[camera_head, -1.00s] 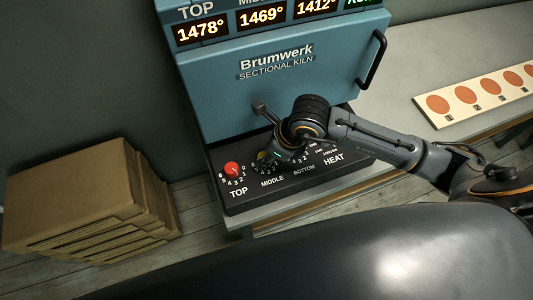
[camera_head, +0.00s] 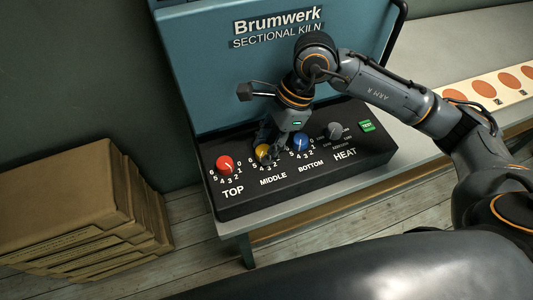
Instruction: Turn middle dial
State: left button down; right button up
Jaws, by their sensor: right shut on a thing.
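The middle dial (camera_head: 262,151) is yellow and sits above the MIDDLE label on the black control panel (camera_head: 240,205) of the blue kiln. My right gripper (camera_head: 266,152) points down at this dial and is shut on it, covering part of it and of its number scale. The dial's exact setting cannot be read. The red top dial (camera_head: 225,163) is to its left and the blue bottom dial (camera_head: 300,141) is to its right. My left gripper is not in view.
A grey heat dial (camera_head: 335,131) and a green switch (camera_head: 367,125) sit at the panel's right. The kiln's door (camera_head: 215,75) rises behind. A strip with orange discs (camera_head: 485,88) lies on the table at right. Stacked cardboard (camera_head: 70,205) stands on the floor at left.

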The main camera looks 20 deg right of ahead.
aim_at(266, 149)
jog(key=shift+f+n+g+b, duration=0.1)
jog(key=shift+n+g+b, duration=0.4)
jog(key=shift+n+b, duration=0.85)
jog(key=o, duration=1.1)
jog(key=shift+o, duration=0.2)
jog(key=shift+w, duration=0.1)
notch_tip(266, 149, up, 10)
